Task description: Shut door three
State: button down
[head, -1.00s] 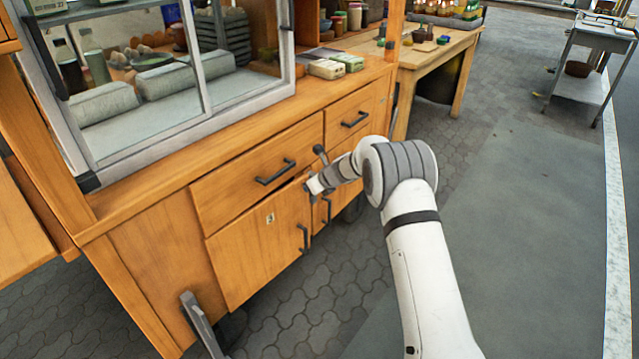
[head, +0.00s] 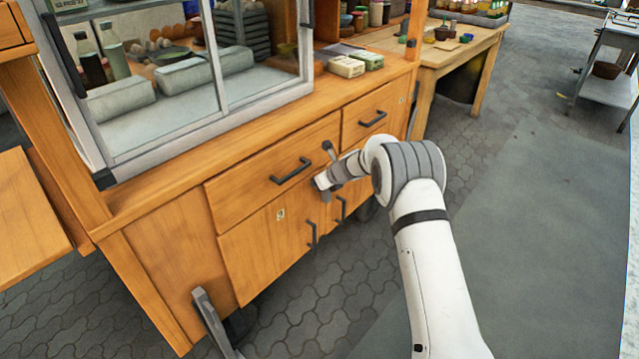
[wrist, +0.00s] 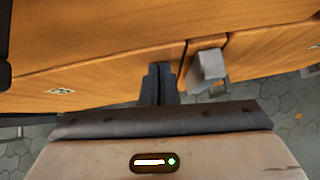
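The wooden cart's left lower door (head: 262,250) has a small label and a dark bar handle (head: 312,234). The label is too small to read surely. The door looks flush or nearly flush with the front; its upper right corner is hidden behind my gripper. My gripper (head: 318,185) is at that corner, by the seam with the right lower door (head: 350,198). In the wrist view my dark fingertips (wrist: 160,84) are together, against or just before the wood, with nothing seen between them. I cannot tell whether they touch it.
Two drawers with dark handles, a left drawer (head: 275,172) and a right drawer (head: 372,115), sit above the doors. A grey block (wrist: 207,68) shows beside my fingers. A wooden side table (head: 455,50) stands behind. Open paving (head: 500,190) lies to the right.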

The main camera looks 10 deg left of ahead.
jog(key=s+d+r+m+t+h+p, duration=0.2)
jog(key=s+d+r+m+h+p, duration=0.15)
jog(key=d+r+m, duration=0.6)
jog(key=s+d+r+m+t+h+p, duration=0.15)
jog(key=s+d+r+m+p, duration=0.35)
jog(key=d+r, duration=0.75)
jog(key=s+d+r+m+t+h+p, duration=0.25)
jog(key=s+d+r+m, duration=0.4)
jog(key=r, duration=0.75)
jog(key=s+d+r+m+g+h+p, duration=0.1)
jog(key=s+d+r+m+g+p, duration=0.15)
jog(key=s+m, duration=0.4)
jog(key=s+d+r+m+g+h+p, duration=0.1)
jog(key=s+d+r+m+h+p, duration=0.2)
jog(key=s+m, duration=0.35)
jog(key=s+a+r+m+g+y+p, duration=0.1)
jog(key=s+m+g+y+p, duration=0.3)
jog(key=s+m, duration=0.8)
jog(key=s+g+p, duration=0.1)
jog(key=s, duration=0.7)
jog(key=shift+r+m+p, duration=0.2)
jog(key=shift+m+p, duration=0.1)
jog(key=shift+m, duration=0.1)
